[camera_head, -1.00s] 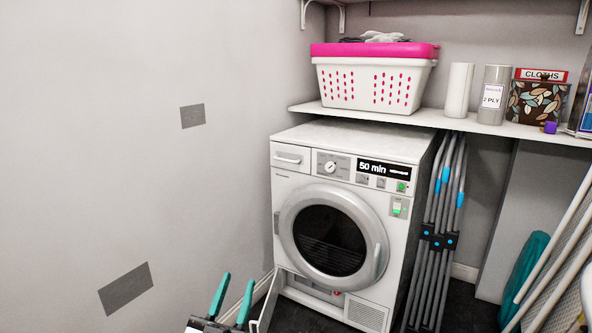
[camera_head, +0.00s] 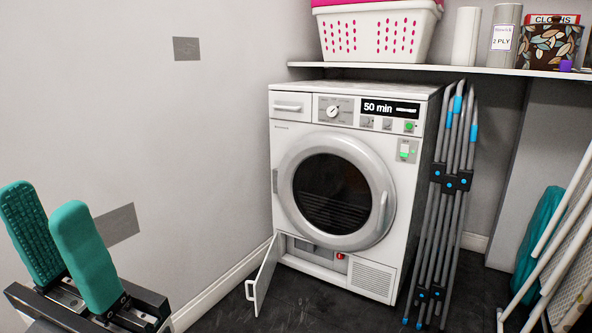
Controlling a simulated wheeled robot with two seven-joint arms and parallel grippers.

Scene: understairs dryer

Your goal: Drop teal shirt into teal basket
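My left gripper (camera_head: 46,198) is raised at the lower left, in front of the bare wall. Its two teal fingers stand apart with nothing between them. My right gripper is out of view. I see no shirt that I can make out and no clearly recognisable teal basket. A teal object (camera_head: 538,235) stands at the right, partly hidden behind white rails; I cannot tell what it is. The white dryer (camera_head: 283,200) stands in the middle, its round door (camera_head: 334,192) shut, with dark glass. My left gripper is well apart from the dryer and the teal object.
A small low flap (camera_head: 262,277) hangs open at the dryer's lower left. Folded grey poles (camera_head: 447,215) lean beside the dryer. A white-and-pink basket (camera_head: 375,37) stands on the shelf (camera_head: 420,68). White rails (camera_head: 555,240) lean at the right. The dark floor (camera_head: 305,310) in front is clear.

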